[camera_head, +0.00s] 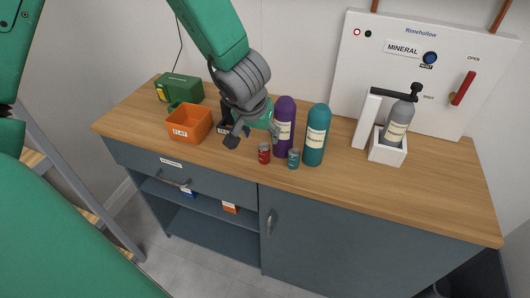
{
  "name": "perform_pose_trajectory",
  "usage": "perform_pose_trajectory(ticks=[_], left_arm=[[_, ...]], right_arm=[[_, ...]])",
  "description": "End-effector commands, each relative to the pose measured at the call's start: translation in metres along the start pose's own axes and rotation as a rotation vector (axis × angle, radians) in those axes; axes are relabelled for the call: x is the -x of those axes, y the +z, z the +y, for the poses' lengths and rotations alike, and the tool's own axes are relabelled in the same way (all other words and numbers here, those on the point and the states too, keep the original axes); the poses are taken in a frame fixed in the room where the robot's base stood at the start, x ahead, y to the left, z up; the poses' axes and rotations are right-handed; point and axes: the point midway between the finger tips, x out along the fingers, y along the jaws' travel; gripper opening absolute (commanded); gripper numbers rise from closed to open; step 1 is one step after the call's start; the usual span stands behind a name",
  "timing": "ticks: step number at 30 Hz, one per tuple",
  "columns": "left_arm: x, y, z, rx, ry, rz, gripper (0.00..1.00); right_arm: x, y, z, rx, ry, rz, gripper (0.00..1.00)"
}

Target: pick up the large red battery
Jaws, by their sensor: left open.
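A small red cylinder (264,153), the only red battery-like thing I see, stands upright near the front edge of the wooden counter (400,191). A small teal cylinder (293,159) stands just right of it. My left gripper (237,136) reaches down from above, left of the red cylinder and above the counter. Its fingers are open and appear apart from the red cylinder. The gripper partly hides what stands behind it. My right gripper does not show.
A tall purple bottle (285,127) and a teal bottle (317,135) stand close behind the small cylinders. An orange bin (189,124) and green box (180,88) are left. A white dispenser panel (428,70) and grey bottle (397,124) in a white holder (388,150) are right.

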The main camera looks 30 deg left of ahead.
Motion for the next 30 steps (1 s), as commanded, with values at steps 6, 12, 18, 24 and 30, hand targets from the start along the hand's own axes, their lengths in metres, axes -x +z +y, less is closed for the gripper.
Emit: perform_pose_trajectory(ticks=[6, 12, 18, 24, 30], left_arm=[[-0.040, 0.002, 0.000, 0.001, -0.001, 0.001, 0.52], [-0.051, 0.002, 0.002, 0.000, -0.002, 0.001, 0.52], [-0.082, 0.005, 0.000, 0.002, -0.002, -0.001, 0.52], [-0.099, 0.004, -0.001, 0.000, -0.003, 0.001, 0.52], [-0.099, 0.004, -0.001, -0.001, -0.002, 0.003, 0.52]], right_arm=[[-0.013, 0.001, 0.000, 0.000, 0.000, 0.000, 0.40], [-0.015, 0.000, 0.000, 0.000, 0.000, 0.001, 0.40], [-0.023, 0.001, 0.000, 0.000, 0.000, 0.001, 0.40], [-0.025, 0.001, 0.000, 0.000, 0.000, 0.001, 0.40], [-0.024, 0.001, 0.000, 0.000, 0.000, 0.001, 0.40]])
